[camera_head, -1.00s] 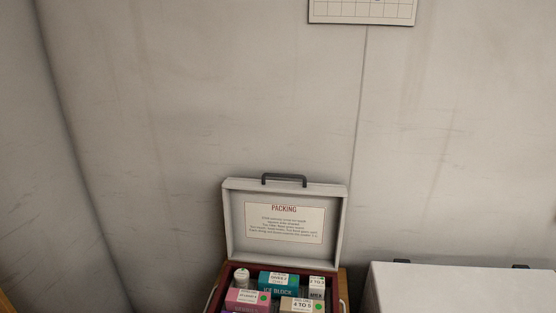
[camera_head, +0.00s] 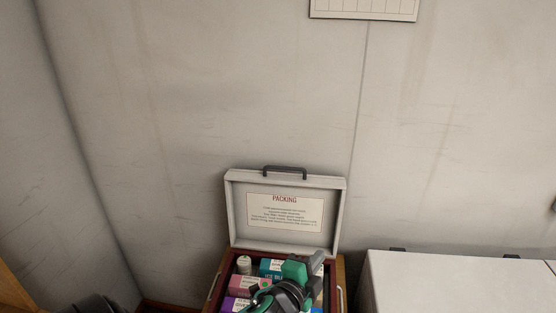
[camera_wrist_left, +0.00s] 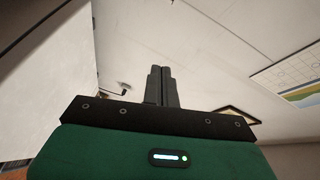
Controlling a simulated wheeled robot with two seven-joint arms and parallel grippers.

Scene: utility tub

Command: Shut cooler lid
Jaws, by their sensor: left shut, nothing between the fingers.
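The cooler (camera_head: 333,284) stands at the bottom centre of the head view. Its white lid (camera_head: 231,215) is open and upright against the wall side, with a dark handle on its top edge and a label reading PACKING inside. My left gripper (camera_head: 316,263), green and black, is over the cooler's opening in front of the lid and hides part of the contents. In the left wrist view its two dark fingers (camera_wrist_left: 161,85) are together with nothing between them. Whether it touches the lid cannot be told. My right gripper does not show.
Inside the cooler are several packs, among them a pink box (camera_head: 240,281) and a teal ice block (camera_head: 268,269). A white chest (camera_head: 450,285) stands close on the right. A wall (camera_head: 200,120) rises behind, with a calendar (camera_head: 365,8) high up.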

